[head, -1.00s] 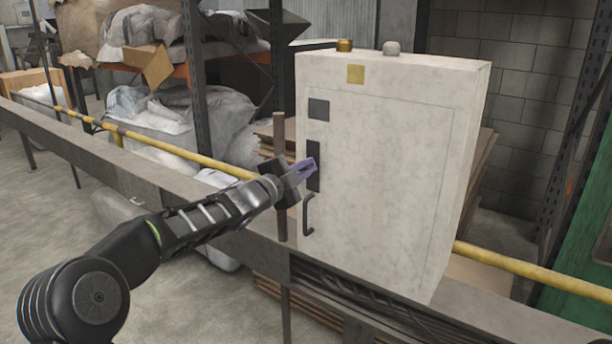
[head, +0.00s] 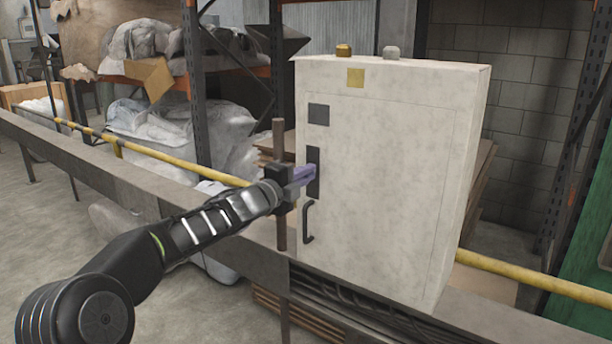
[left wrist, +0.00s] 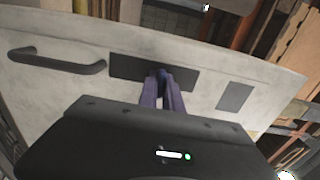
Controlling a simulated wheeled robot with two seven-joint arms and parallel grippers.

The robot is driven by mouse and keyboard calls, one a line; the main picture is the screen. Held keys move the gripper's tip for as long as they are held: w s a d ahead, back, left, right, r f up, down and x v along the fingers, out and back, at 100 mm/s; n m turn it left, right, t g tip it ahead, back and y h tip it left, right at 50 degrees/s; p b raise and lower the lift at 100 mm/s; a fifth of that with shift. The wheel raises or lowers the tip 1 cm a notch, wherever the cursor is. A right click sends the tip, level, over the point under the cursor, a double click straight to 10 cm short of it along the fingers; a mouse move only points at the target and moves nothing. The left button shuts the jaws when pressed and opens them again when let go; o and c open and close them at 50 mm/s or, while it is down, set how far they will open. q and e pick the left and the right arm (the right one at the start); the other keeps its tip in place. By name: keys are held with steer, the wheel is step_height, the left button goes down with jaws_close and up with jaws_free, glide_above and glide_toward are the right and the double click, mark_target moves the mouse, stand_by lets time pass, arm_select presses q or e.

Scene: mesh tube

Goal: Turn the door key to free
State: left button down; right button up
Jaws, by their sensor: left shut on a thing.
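A pale grey cabinet (head: 385,190) stands on a rail with its door facing me. A dark upright lock plate (head: 314,186) is on the left of the door; it also shows in the left wrist view (left wrist: 128,66). My left gripper (head: 312,173) reaches it from the left. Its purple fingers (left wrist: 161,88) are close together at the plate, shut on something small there. The key itself is hidden between and behind the fingertips, so I cannot tell its angle. The door looks closed. My right gripper is not in view.
A curved black door handle (head: 307,222) sits just below the lock plate. A brown upright post (head: 280,150) stands close by my left wrist. A yellow rail (head: 180,152) runs behind. Two knobs, one brass (head: 344,50), sit on the cabinet top.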

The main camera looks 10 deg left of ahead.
arm_select(q)
steer(key=c, duration=1.5)
jaws_free()
steer(key=shift+s, duration=0.1)
steer(key=b+v, duration=0.1)
steer(key=v, duration=0.6)
steer(key=shift+s, duration=0.3)
